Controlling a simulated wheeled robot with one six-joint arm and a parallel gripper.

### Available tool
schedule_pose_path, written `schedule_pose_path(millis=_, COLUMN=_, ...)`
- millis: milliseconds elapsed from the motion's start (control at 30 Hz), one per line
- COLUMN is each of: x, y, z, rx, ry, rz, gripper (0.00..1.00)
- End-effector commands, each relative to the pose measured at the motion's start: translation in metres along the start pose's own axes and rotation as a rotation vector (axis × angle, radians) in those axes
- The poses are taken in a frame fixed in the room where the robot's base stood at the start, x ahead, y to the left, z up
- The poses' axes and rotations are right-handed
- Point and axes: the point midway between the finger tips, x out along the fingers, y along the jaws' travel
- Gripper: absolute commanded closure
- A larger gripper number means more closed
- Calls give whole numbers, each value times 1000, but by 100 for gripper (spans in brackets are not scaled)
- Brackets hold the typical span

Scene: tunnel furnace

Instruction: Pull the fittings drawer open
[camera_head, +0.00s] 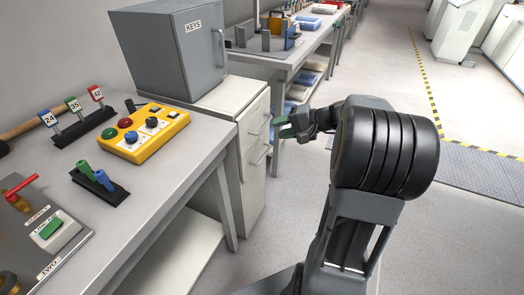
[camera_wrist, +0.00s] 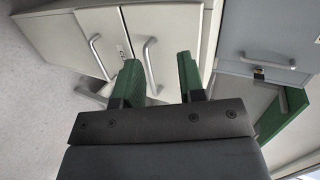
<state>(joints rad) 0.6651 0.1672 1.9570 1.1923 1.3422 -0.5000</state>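A white drawer cabinet (camera_head: 229,98) stands under the grey KEYS box. Two drawer fronts with bar handles face right, and both look shut. The upper handle (camera_head: 262,124) and the lower handle (camera_head: 262,155) also show in the wrist view, the upper one (camera_wrist: 149,68) and the lower one (camera_wrist: 96,56). No label is readable, so I cannot tell which is the fittings drawer. My gripper (camera_head: 289,127) is in front of the upper drawer. Its green fingers (camera_wrist: 160,78) are open and empty. The upper handle appears in the gap, close to the left finger; I cannot tell whether they touch.
The KEYS box (camera_head: 170,50) with its own handle sits on the cabinet. A bench on the left holds a yellow button box (camera_head: 145,131) and tagged levers (camera_head: 75,118). A workbench (camera_head: 285,57) stands behind. The floor right of the cabinet (camera_head: 285,195) is clear.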

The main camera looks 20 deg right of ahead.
Motion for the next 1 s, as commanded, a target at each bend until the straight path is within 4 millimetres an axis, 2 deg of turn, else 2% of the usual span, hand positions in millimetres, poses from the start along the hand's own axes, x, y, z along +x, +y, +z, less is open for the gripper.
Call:
schedule_pose_path(millis=33, x=4, y=29, z=-15, rx=16, ry=29, rz=-47, gripper=64)
schedule_pose_path(millis=200, x=-7, y=58, z=-46, rx=35, ry=105, rz=-167, gripper=64)
schedule_pose_path(millis=300, x=-11, y=67, z=-56, rx=38, ry=132, rz=-207, gripper=64)
schedule_pose_path(millis=433, x=-8, y=70, z=-63, rx=39, ry=148, rz=-231, gripper=64)
schedule_pose_path(millis=533, x=3, y=68, z=-65, rx=38, ry=149, rz=-235, gripper=64)
schedule_pose_path(millis=1000, x=87, y=48, z=-78, rx=39, ry=148, rz=-233, gripper=64)
